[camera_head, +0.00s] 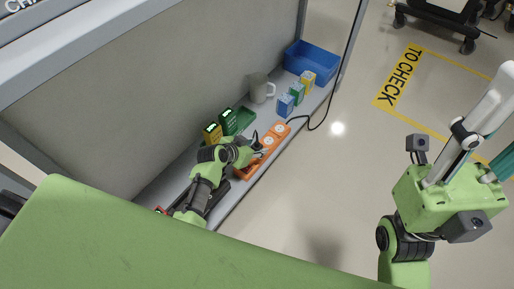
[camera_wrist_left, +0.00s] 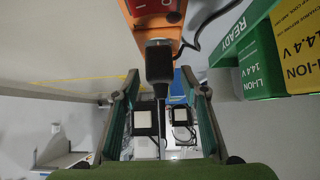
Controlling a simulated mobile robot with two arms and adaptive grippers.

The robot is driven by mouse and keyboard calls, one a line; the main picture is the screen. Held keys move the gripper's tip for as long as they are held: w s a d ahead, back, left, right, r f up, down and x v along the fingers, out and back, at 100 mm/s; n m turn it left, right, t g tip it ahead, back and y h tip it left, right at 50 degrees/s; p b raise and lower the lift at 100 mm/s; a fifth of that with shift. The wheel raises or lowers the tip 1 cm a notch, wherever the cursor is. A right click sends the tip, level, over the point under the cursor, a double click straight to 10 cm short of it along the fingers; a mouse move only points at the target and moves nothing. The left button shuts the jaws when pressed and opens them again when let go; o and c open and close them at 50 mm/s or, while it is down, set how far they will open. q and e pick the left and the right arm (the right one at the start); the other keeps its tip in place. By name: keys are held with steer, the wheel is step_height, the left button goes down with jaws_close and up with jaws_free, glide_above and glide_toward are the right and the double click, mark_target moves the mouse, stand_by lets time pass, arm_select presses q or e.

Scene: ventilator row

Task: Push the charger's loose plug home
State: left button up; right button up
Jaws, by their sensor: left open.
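An orange power strip (camera_head: 270,138) lies along the front of the shelf; its end is at the top of the left wrist view (camera_wrist_left: 155,22). A black plug (camera_wrist_left: 158,62) sits against that end, between my left fingers. I cannot tell whether it is fully seated. My left gripper (camera_head: 252,153) is open in the head view, at the strip's near end. In the left wrist view its two fingers (camera_wrist_left: 162,105) stand apart on either side of the plug's line. A green charger (camera_head: 238,121) stands behind the strip. My right gripper (camera_head: 490,130) is raised at the right, tips cut off.
A black cable (camera_head: 322,118) hangs over the front edge. Clear floor lies right of the shelf.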

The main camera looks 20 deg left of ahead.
arm_select(q)
jaws_close()
steer(key=shift+f, duration=0.25)
steer(key=shift+f, duration=0.3)
steer(key=shift+s, duration=0.1)
steer(key=shift+o, duration=0.5)
jaws_free()
